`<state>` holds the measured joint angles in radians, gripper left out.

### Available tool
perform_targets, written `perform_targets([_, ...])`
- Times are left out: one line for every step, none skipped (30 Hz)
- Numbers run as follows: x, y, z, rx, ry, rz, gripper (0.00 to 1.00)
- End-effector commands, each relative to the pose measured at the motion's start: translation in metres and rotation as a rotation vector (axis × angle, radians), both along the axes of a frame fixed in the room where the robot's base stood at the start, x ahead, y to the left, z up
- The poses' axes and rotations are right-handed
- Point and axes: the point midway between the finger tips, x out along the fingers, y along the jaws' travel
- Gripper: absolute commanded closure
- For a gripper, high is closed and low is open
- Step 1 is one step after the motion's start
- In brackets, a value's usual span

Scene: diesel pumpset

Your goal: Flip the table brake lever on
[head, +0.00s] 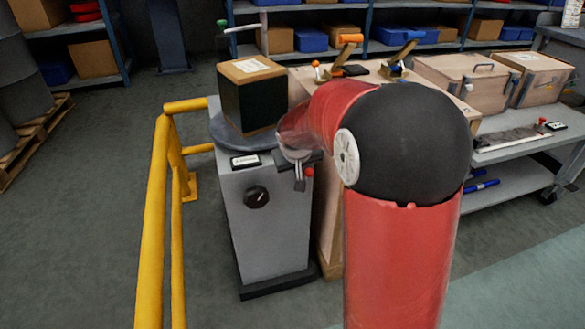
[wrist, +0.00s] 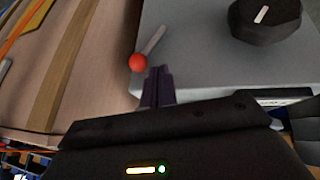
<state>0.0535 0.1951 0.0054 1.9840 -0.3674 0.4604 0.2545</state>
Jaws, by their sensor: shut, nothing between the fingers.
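The likely table brake lever is a short grey stem with a red ball tip, on the grey pedestal (head: 265,226) near its right edge. The ball (head: 309,172) shows beside my gripper (head: 300,184) in the head view. In the wrist view the red ball (wrist: 138,62) lies just up and left of my gripper (wrist: 157,72), its stem slanting up to the right. My gripper's dark fingers are together and empty. They are close to the ball; I cannot tell whether they touch it. My wrist hides part of the pedestal's upper right side in the head view.
A black rotary knob (head: 256,197) is on the pedestal's front. A dark box (head: 252,98) stands on the round table (head: 226,135) above. A yellow rail (head: 153,220) runs along the left. A wooden bench (head: 328,225) adjoins the pedestal's right side.

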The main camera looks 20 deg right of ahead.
Motion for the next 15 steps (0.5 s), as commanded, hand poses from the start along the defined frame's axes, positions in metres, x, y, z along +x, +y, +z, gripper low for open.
perform_targets([0.000, 0.000, 0.000, 0.000, 0.000, 0.000, 1.00])
perform_targets([0.000, 0.000, 0.000, 0.000, 0.000, 0.000, 1.00])
perform_targets([0.000, 0.000, 0.001, 0.000, 0.000, 0.000, 1.00])
perform_targets([0.000, 0.000, 0.001, 0.000, 0.000, 0.000, 1.00])
perform_targets([0.000, 0.000, 0.002, 0.000, 0.000, 0.000, 1.00])
perform_targets([0.000, 0.000, 0.003, 0.000, 0.000, 0.000, 1.00])
perform_targets([0.000, 0.000, 0.004, 0.000, 0.000, 0.000, 1.00])
perform_targets([0.000, 0.000, 0.006, 0.000, 0.000, 0.000, 1.00])
perform_targets([0.000, 0.000, 0.008, 0.000, 0.000, 0.000, 1.00])
perform_targets([0.000, 0.000, 0.009, 0.000, 0.000, 0.000, 1.00])
perform_targets([0.000, 0.000, 0.011, 0.000, 0.000, 0.000, 1.00])
perform_targets([0.000, 0.000, 0.013, 0.000, 0.000, 0.001, 1.00])
perform_targets([0.000, 0.000, 0.014, 0.000, 0.000, 0.001, 1.00])
perform_targets([0.000, 0.000, 0.015, 0.000, 0.000, 0.001, 1.00])
perform_targets([0.000, 0.000, 0.016, 0.000, 0.001, 0.001, 1.00])
